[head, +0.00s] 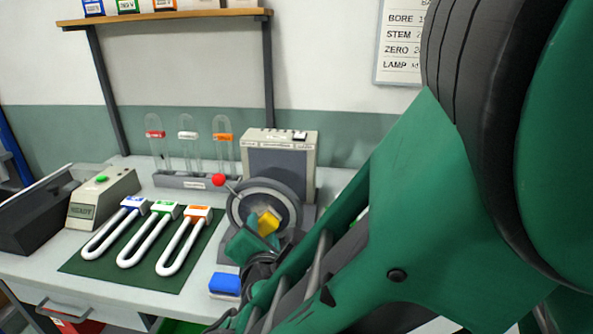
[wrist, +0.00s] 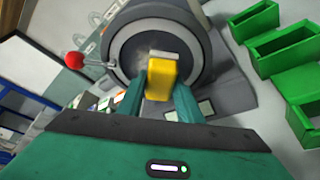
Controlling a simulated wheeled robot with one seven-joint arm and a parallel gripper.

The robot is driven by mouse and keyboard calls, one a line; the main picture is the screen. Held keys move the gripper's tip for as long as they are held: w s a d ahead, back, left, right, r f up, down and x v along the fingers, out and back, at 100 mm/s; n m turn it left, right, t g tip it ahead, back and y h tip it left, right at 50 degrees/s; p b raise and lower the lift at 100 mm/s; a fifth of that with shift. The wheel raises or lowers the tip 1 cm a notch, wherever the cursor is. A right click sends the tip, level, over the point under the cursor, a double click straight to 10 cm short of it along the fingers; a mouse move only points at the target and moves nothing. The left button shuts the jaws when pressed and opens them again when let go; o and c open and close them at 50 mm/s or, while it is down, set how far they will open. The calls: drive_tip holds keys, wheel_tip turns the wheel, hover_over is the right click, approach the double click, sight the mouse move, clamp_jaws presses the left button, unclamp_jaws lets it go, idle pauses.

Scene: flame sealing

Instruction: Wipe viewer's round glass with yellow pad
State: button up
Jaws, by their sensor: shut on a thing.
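The viewer (head: 282,160) is a grey and beige device on the bench with a round dark glass (head: 250,203) in a grey ring facing me. In the wrist view the round glass (wrist: 145,40) is straight ahead of my fingers. My gripper (wrist: 160,85) is shut on the yellow pad (wrist: 161,77), which has a pale top edge. In the head view the yellow pad (head: 268,222) overlaps the lower right of the glass. I cannot tell whether the pad touches the glass. A red ball knob (head: 218,180) on a thin lever sticks out at the viewer's left.
White U-shaped tubes (head: 145,235) with coloured caps lie on a dark green mat (head: 120,276) to the left. A rack (head: 183,181) of glass tubes stands behind. A blue-topped block (head: 225,284) sits at the front. Green open bins (wrist: 283,45) are right of the viewer in the wrist view.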

sight(276, 227)
drive_tip(key=shift+w+d, duration=0.1)
drive_tip(key=shift+d, duration=1.5)
drive_tip(key=shift+w+a+r, duration=0.1)
drive_tip(key=shift+w+a, duration=0.1)
drive_tip(key=shift+a, duration=0.75)
drive_tip(key=shift+w+a, duration=0.2)
drive_tip(key=shift+a, duration=2.6)
drive_tip(key=shift+r, duration=0.45)
drive_tip(key=shift+s+d, duration=0.2)
drive_tip(key=shift+d, duration=0.75)
drive_tip(key=shift+s+d, duration=0.15)
drive_tip(key=shift+d, duration=0.75)
drive_tip(key=shift+d, duration=1.85)
drive_tip(key=shift+w, duration=0.15)
drive_tip(key=shift+w+a, duration=0.15)
drive_tip(key=shift+a, duration=1.75)
drive_tip(key=shift+w+a, duration=0.1)
drive_tip(key=shift+a, duration=1.75)
